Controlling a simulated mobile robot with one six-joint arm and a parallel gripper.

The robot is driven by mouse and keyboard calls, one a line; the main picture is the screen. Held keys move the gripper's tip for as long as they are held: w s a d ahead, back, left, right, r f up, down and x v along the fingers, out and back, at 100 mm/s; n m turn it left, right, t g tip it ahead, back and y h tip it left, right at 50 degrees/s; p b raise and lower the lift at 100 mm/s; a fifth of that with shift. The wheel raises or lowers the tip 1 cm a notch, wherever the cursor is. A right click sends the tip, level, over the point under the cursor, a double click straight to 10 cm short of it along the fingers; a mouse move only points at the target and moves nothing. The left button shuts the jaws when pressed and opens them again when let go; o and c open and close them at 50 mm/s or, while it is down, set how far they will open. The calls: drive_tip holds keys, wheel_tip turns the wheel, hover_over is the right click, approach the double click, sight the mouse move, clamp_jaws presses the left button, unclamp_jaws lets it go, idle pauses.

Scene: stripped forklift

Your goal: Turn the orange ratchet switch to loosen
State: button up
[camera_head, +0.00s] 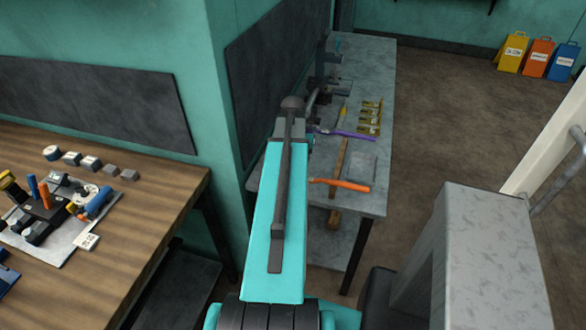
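An orange-handled tool (342,184) lies on the grey workbench (372,201), near its front end. It looks like the ratchet, but its switch is too small to make out. Its left end comes close to the edge of my teal arm in the picture. My arm reaches forward over the left side of the bench and covers part of it. I cannot make out my gripper. The far end of my arm merges with dark parts at the bench's left edge.
A purple-handled tool (345,135), yellow packets (370,117) and a wooden strip (338,163) lie on the grey bench. A wooden table (150,195) with tools stands left. A teal pillar (222,100) separates them. A pale block (495,250) stands right. Open floor lies beyond the bench.

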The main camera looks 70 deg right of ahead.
idle(0.3)
drive_tip(key=o, duration=1)
drive_tip(key=shift+o, duration=0.2)
wheel_tip(320, 180, up, 14)
drive_tip(key=b, duration=0.3)
drive_tip(key=shift+f, duration=0.1)
drive_tip(key=shift+s, duration=0.15)
idle(0.8)
